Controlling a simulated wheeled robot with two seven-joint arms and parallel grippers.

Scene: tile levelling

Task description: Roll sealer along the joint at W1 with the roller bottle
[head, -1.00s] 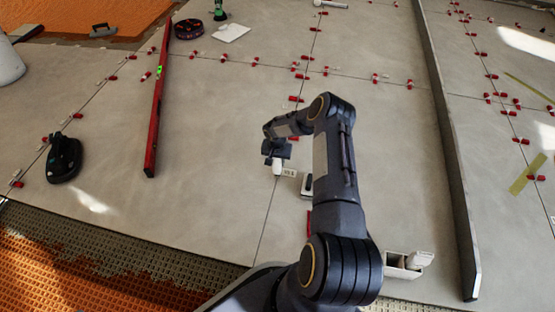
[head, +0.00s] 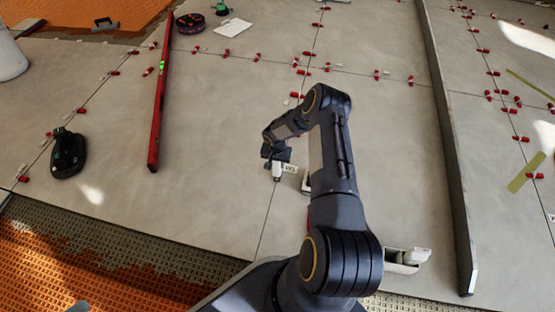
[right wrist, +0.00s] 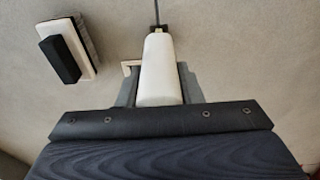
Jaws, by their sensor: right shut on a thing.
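My right gripper (head: 277,163) is shut on the white roller bottle (head: 277,173), which points down at the tile joint. In the right wrist view the bottle (right wrist: 159,72) sits between the grey fingers. Its dark tip (right wrist: 156,30) is at the dark joint line (right wrist: 155,10); I cannot tell whether it touches. The W1 label (head: 291,169) lies just right of the bottle in the head view. The joint (head: 268,220) runs on toward the near tile edge. My left gripper is not in view.
A dark-handled block (right wrist: 65,52) lies near the bottle, partly hidden by my arm in the head view. A red level (head: 160,100) lies left, a dark tool (head: 67,154) further left. A long grey straightedge (head: 448,150) stands right.

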